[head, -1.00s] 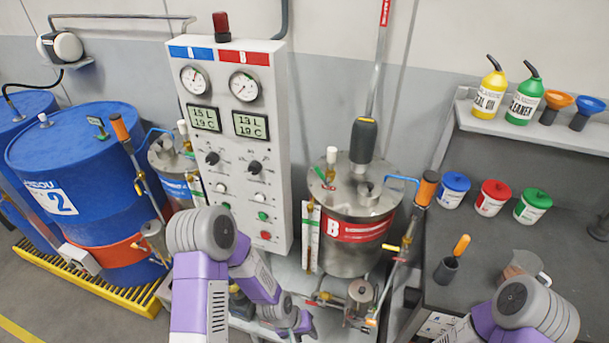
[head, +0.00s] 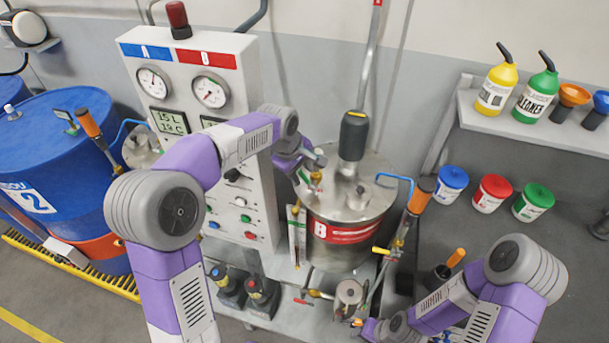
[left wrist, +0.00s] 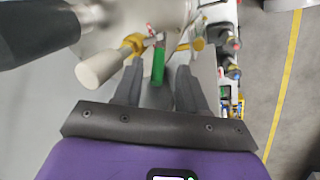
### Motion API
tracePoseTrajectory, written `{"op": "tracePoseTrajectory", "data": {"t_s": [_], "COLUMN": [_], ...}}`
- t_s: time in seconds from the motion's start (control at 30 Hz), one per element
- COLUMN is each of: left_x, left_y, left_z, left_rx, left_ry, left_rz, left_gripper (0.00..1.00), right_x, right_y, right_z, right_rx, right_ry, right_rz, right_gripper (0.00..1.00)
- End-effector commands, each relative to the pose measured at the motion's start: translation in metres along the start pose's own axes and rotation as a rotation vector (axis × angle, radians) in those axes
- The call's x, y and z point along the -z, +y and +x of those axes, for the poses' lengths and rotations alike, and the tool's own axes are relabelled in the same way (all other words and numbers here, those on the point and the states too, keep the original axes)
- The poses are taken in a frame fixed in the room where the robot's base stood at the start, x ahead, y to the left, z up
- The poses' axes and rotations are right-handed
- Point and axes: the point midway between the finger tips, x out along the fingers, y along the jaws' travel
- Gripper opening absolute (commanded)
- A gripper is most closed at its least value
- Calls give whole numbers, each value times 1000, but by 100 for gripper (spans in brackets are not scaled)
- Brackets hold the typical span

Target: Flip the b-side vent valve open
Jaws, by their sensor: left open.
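The B tank (head: 345,222), steel with a red B band, stands right of the control panel. On its lid is the small vent valve with a green lever (head: 303,176), partly hidden by my left gripper (head: 312,178). In the left wrist view the green lever (left wrist: 158,66) points toward my left gripper (left wrist: 158,88), lying between its two open, dark fingers. Whether a finger touches it I cannot tell. A brass fitting with a cream cylinder (left wrist: 100,68) sits beside the lever. My right gripper (head: 368,328) is low at the front, too small to read.
A dark-capped column (head: 353,135) rises from the B lid close to the valve. The control panel (head: 265,190) stands left of the tank. An orange-handled lever (head: 421,195) and blue pipe (head: 395,180) are at its right. Blue drums (head: 50,160) stand far left.

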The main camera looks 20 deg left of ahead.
Motion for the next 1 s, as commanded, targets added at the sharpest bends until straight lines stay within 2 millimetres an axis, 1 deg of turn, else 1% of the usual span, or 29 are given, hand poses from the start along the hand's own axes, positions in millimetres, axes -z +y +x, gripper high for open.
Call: {"op": "tracePoseTrajectory", "data": {"t_s": [0.03,0.2,0.33,0.57,0.6,0.67,0.83,0.87,1.0], "left_x": [0,0,0,0,0,0,0,0,0], "left_y": [-1,0,0,0,0,0,0,0,0], "left_z": [10,30,36,37,37,37,36,36,36], "left_rx": [3,2,0,0,0,0,0,0,0], "left_ry": [-2,-1,0,0,0,0,0,0,1], "left_rz": [0,1,1,2,2,2,2,2,3], "left_gripper": [41,41,41,41,38,29,3,0,0], "right_x": [0,1,1,1,1,1,1,1,1], "right_y": [0,1,1,1,1,1,1,1,1], "right_z": [1,2,2,2,2,2,2,2,2], "right_rx": [0,0,0,0,0,0,0,0,0], "right_ry": [0,1,1,1,1,1,1,1,1], "right_rz": [0,0,0,0,0,0,0,0,0], "right_gripper": [43,43,43,43,43,43,43,43,43]}}
